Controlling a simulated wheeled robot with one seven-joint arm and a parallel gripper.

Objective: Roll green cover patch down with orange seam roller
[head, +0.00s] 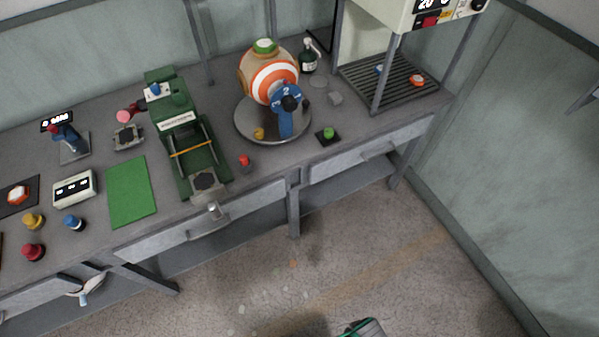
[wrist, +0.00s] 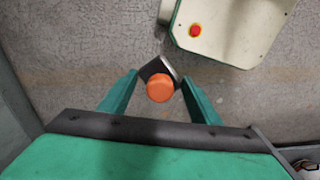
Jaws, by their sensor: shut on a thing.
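The ball (head: 252,67), tan with orange and white rings, sits on a round grey turntable (head: 243,128). The green cover patch (head: 264,45) is at the top of the ball; whether its edges lie flat is too small to tell. In the wrist view my gripper (wrist: 159,78) is shut on the orange seam roller (wrist: 160,89), of which an orange round end and a dark block show between the green fingers. The roller is over the floor, away from the ball and bench. The gripper's fingers do not show clearly in the head view.
A blue numbered post (head: 285,118) stands at the turntable's front. A green press (head: 178,125) is to its left, a dark bottle (head: 308,57) behind right, and a rack frame (head: 385,75) at far right. The floor (head: 330,260) before the bench is open.

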